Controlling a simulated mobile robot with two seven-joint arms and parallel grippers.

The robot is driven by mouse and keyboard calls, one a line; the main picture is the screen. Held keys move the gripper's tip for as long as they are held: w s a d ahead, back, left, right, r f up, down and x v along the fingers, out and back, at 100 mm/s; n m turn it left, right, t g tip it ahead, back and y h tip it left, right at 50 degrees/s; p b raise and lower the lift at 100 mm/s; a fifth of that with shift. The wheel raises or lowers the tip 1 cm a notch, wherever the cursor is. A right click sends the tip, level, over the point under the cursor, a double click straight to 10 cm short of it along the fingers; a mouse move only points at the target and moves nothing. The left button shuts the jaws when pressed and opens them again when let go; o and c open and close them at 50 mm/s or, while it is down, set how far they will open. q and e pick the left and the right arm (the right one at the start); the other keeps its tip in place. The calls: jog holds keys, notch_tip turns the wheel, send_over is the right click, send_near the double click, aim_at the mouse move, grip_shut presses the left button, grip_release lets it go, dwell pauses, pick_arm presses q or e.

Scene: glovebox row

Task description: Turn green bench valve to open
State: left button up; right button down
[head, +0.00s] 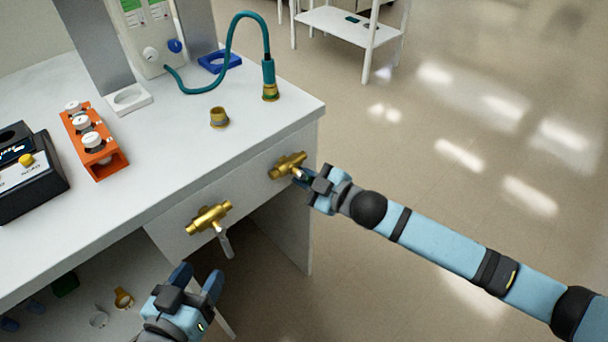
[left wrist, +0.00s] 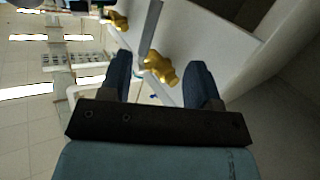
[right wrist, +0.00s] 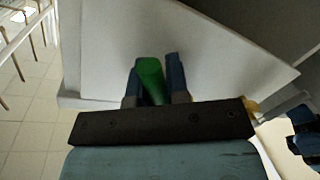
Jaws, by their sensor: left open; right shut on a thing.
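Two brass valves are mounted on the bench's front panel. My right gripper (head: 306,179) is at the right brass valve (head: 288,164). In the right wrist view its fingers are shut on a green handle (right wrist: 149,80), which stands up between them. The left brass valve (head: 209,217) has a pale grey lever (head: 225,243) hanging down. My left gripper (head: 197,281) is open and empty, below and left of that lever. In the left wrist view this brass valve (left wrist: 160,67) shows between the open fingers, beyond them.
The white bench top (head: 180,160) carries an orange rack (head: 95,145) with white-capped items, a dark instrument (head: 28,175), a brass fitting (head: 219,117) and a teal hose (head: 230,55). A shelf (head: 75,285) lies under the bench. The floor to the right is clear.

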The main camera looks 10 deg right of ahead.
jog(key=c, duration=1.1)
grip_release()
jog(key=shift+s, duration=0.1)
jog(key=shift+s+d, duration=0.25)
jog(key=shift+d, duration=0.1)
pick_arm(q)
jog(key=shift+s+a+f+g+y+p, duration=0.35)
jog(key=shift+a+f+g+p, duration=0.1)
jog(key=shift+f, duration=0.35)
jog(key=shift+s+a+f+g+y+p, duration=0.25)
jog(key=shift+s+a+f+g+p, duration=0.15)
jog(key=shift+f, duration=0.4)
jog(key=shift+s+a+f+g+y+p, duration=0.35)
jog(key=shift+f+g+p, duration=0.15)
jog(key=shift+f, duration=0.3)
pick_arm(e)
jog(key=shift+v, duration=6.4)
